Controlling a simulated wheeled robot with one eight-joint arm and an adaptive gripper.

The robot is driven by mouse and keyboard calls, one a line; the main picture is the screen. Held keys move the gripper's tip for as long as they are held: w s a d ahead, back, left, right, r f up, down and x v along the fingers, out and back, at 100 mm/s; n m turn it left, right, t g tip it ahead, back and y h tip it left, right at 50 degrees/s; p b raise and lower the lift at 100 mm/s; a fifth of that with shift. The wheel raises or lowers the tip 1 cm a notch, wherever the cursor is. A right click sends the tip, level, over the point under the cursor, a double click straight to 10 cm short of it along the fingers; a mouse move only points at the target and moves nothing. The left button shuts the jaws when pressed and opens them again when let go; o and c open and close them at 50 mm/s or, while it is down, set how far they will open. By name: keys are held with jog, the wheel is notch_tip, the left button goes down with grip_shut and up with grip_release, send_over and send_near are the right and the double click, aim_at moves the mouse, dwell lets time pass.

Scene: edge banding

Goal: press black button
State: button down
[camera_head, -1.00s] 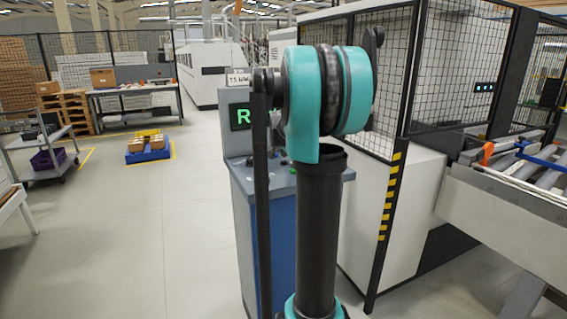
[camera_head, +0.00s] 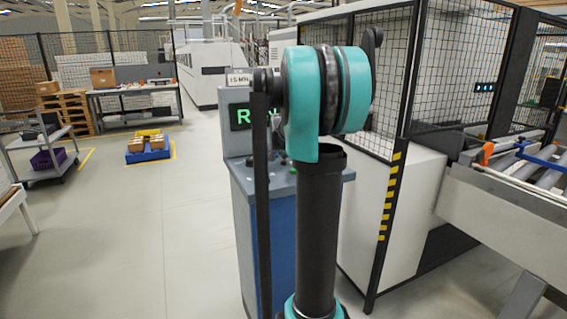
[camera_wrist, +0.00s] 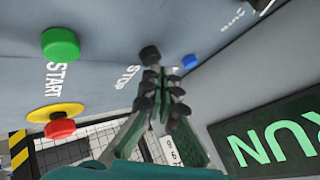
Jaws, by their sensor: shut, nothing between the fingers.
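The black button (camera_wrist: 150,54) is a round dark knob near the STOP lettering on the grey panel in the wrist view. My gripper (camera_wrist: 163,76) is shut and empty. Its fingertips lie just below and right of the black button in the picture; whether they touch it I cannot tell. In the head view my own arm hides the gripper and most of the button panel of the blue console (camera_head: 243,185).
The green START button (camera_wrist: 60,44) and a red button on a yellow ring (camera_wrist: 60,128) lie left. A blue button (camera_wrist: 189,61) is close to the right of the fingertips. A sloping RUN screen (camera_wrist: 275,138) stands at right. A fenced machine (camera_head: 385,210) adjoins the console.

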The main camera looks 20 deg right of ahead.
jog(key=shift+f, duration=0.5)
dwell(0.4)
jog(key=shift+r, duration=0.9)
jog(key=shift+r, duration=2.5)
